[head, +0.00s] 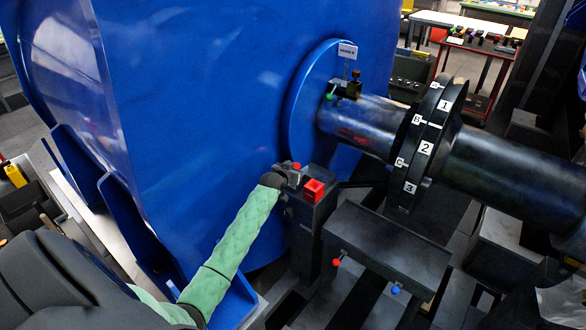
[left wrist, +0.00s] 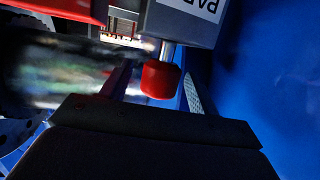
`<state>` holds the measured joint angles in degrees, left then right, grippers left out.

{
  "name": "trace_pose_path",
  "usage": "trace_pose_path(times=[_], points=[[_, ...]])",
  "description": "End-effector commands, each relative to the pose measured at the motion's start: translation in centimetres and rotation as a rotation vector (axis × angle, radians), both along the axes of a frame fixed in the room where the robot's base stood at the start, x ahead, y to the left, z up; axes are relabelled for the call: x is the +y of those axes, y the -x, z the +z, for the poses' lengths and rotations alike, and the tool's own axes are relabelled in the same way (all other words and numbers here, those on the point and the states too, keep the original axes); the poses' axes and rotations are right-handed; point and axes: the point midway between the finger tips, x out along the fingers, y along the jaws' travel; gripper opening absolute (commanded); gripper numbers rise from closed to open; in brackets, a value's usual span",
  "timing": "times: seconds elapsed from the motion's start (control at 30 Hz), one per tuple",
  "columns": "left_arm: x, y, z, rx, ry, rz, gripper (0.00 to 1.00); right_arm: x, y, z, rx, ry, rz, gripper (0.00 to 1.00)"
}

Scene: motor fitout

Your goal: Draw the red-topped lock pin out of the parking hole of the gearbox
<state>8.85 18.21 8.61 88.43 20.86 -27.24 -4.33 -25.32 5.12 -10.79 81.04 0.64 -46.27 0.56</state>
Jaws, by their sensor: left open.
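The gearbox (head: 306,235) is a dark grey upright block beside the blue motor housing in the head view. The lock pin's red top (left wrist: 160,80) shows in the left wrist view, with its bright metal shank running into the grey block (left wrist: 184,22) that bears a white label. Its red top is also a small spot in the head view (head: 297,165). My left gripper (head: 289,175) is at the gearbox top. In the left wrist view its open fingers (left wrist: 154,88) lie either side of the red top; contact cannot be told. My right gripper is out of view.
The large blue motor housing (head: 190,110) stands close behind my left arm. A red square piece (head: 314,190) sits on the gearbox. A dark shaft (head: 510,175) with a numbered disc (head: 433,140) runs to the right. Red and blue knobs (head: 336,262) (head: 395,290) stand below the grey shelf (head: 385,250).

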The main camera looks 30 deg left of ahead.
Motion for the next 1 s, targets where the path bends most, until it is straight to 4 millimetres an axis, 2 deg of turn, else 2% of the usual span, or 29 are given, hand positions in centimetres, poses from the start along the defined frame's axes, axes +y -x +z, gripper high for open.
trace_pose_path(times=[0.27, 0.5, 0.53, 1.0], points=[[0.0, -0.1, 0.0, -0.001, 0.000, 0.000, 0.58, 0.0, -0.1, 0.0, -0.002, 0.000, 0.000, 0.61], [0.0, -0.1, 0.0, -0.001, 0.000, 0.000, 0.11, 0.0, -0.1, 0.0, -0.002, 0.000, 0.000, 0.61], [0.0, -0.1, 0.0, -0.001, 0.000, 0.000, 0.09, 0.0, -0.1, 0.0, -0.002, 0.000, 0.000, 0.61], [0.0, -0.1, 1.1, -0.001, -0.001, 0.000, 0.09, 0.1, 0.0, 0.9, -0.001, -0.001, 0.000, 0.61]])
